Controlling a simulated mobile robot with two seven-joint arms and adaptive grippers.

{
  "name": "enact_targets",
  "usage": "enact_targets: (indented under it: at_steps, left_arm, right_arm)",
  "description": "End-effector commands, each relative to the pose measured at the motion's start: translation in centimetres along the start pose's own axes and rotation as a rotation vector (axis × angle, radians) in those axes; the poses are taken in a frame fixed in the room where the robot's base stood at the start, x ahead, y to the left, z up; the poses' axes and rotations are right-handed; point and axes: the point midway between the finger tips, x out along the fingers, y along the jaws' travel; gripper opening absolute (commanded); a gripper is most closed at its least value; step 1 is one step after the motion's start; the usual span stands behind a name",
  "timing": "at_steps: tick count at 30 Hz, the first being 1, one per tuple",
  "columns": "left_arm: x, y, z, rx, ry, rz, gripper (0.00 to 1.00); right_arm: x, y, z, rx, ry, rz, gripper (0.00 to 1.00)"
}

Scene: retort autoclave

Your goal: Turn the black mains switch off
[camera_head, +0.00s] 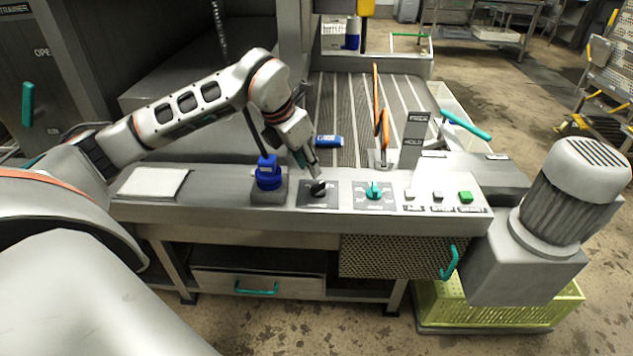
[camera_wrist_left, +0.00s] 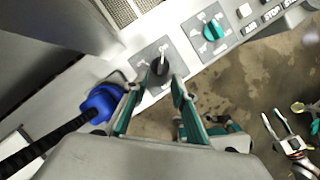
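The black mains switch (camera_head: 318,188) is a rotary knob on a dark square plate on the grey control panel. In the left wrist view the knob (camera_wrist_left: 160,68) stands just beyond my left fingertips. My left gripper (camera_head: 312,168) reaches down from behind and left, close above the knob. Its two teal-sided fingers are apart in the wrist view (camera_wrist_left: 155,90), with the knob ahead of the gap. I cannot tell whether a fingertip touches it. My right gripper (camera_wrist_left: 277,118) seems to show small at the lower right of the wrist view, fingers apart and empty.
A blue connector (camera_head: 267,175) with a black cable stands left of the switch. A teal rotary knob (camera_head: 373,190) and a row of buttons (camera_head: 437,197) are to its right. A grey upright HOLD plate (camera_head: 413,140) stands behind them. A motor (camera_head: 572,195) flanks the panel.

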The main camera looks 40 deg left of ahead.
Motion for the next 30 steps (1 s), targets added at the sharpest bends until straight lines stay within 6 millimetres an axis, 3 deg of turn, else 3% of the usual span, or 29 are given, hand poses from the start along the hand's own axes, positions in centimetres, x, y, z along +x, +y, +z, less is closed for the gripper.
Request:
enact_targets:
  at_steps: [12, 25, 26, 29, 30]
  left_arm:
    - [6.2, -0.2, -0.1, -0.001, 0.004, -0.006, 0.26]
    - [7.3, -0.2, 0.0, 0.001, 0.0, -0.004, 0.26]
    - [7.3, -0.2, 0.0, 0.001, 0.0, -0.004, 0.24]
    - [7.3, -0.2, 0.0, 0.001, 0.001, -0.005, 0.0]
    - [7.3, -0.2, 0.0, 0.001, 0.001, -0.005, 0.0]
  right_arm:
    - [0.4, 0.4, 0.3, -0.008, 0.001, 0.007, 0.4]
    - [0.5, 0.5, 0.3, -0.012, 0.002, 0.009, 0.4]
    - [0.5, 0.5, 0.3, -0.012, 0.002, 0.009, 0.4]
    - [0.5, 0.5, 0.3, -0.012, 0.002, 0.009, 0.4]
    - [0.5, 0.5, 0.3, -0.012, 0.002, 0.008, 0.4]
